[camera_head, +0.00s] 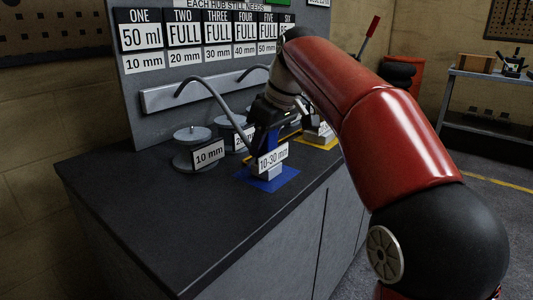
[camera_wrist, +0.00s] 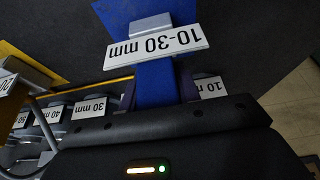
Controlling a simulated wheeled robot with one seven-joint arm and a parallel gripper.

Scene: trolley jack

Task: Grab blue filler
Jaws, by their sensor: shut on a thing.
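The blue filler (camera_head: 264,138) stands over a blue mat (camera_head: 285,183) on the dark bench, with a white "10-30 mm" label near its lower end. In the wrist view its blue body (camera_wrist: 155,84) runs up from my gripper to the label, which appears upside down. My gripper (camera_head: 262,122) is shut on the upper part of the blue filler. In the wrist view my gripper (camera_wrist: 158,98) closes around the blue body, and its wide dark housing hides what lies behind. I cannot tell whether the filler's foot touches the mat.
A grey hub pot labelled 10 mm (camera_head: 192,150) stands to the left, with another pot (camera_head: 232,133) just behind the filler. A yellow mat (camera_head: 318,144) with a labelled block lies further back. Curved grey hoses hang from the back panel. The bench's front left is clear.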

